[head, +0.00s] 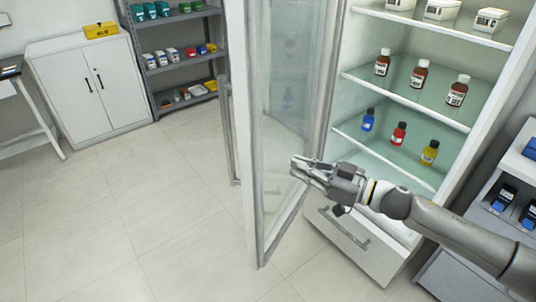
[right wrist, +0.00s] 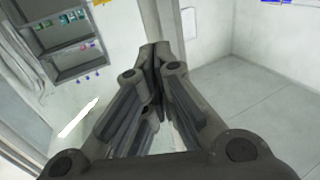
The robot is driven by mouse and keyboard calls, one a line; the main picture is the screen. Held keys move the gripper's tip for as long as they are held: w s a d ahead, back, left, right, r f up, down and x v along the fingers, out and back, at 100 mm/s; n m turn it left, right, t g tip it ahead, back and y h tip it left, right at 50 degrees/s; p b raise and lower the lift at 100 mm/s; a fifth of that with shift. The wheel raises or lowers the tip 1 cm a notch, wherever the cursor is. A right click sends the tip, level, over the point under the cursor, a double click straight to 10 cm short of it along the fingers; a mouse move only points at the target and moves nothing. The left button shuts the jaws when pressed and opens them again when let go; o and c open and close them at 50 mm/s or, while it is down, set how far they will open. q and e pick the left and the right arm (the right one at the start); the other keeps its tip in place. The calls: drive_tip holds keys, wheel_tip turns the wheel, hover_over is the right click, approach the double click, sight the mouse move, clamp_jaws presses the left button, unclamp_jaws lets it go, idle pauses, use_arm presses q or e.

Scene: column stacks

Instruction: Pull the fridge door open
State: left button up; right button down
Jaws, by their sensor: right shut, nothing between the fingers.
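The fridge door (head: 283,215), a glass pane in a grey frame, stands swung open to the left of the fridge (head: 350,135). Its long vertical handle (head: 229,135) is on the outer face, at the door's left. My right gripper (head: 296,166) is shut and empty, on the inner side of the door. It overlaps the door's frame in the head view; I cannot tell whether it touches. In the right wrist view, the closed fingers (right wrist: 155,55) point toward an upright grey bar. My left gripper is not in view.
Brown bottles (head: 420,74) and coloured bottles (head: 399,135) stand on the fridge shelves. A drawer (head: 350,237) is below. A white cabinet (head: 90,85) and a grey rack (head: 178,52) stand at the back left. The floor left of the door is clear.

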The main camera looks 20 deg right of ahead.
sight(259, 151)
drive_tip(key=p+x, duration=0.1)
drive_tip(key=x, duration=0.6)
drive_tip(key=shift+w+a+r+p, duration=0.1)
drive_tip(key=shift+w+a+p, duration=0.1)
drive_tip(key=shift+p, duration=0.15)
drive_tip(key=shift+x, duration=0.8)
drive_tip(key=shift+w+a+r+p, duration=0.1)
drive_tip(key=shift+w+a+p, duration=0.3)
drive_tip(key=shift+p, duration=0.2)
drive_tip(key=w+a+m+t+h+b, duration=0.1)
drive_tip(key=w+a+m+t+h, duration=0.1)
drive_tip(key=w+a, duration=0.4)
drive_tip(key=w+a+m+t+h, duration=0.1)
drive_tip(key=w+a+h, duration=0.3)
drive_tip(key=w, duration=0.6)
drive_tip(key=shift+w+a+m+t+b, duration=0.3)
drive_tip(key=shift+a+m+t+b, duration=0.1)
drive_tip(key=shift+a+m, duration=0.5)
drive_tip(key=shift+f, duration=0.25)
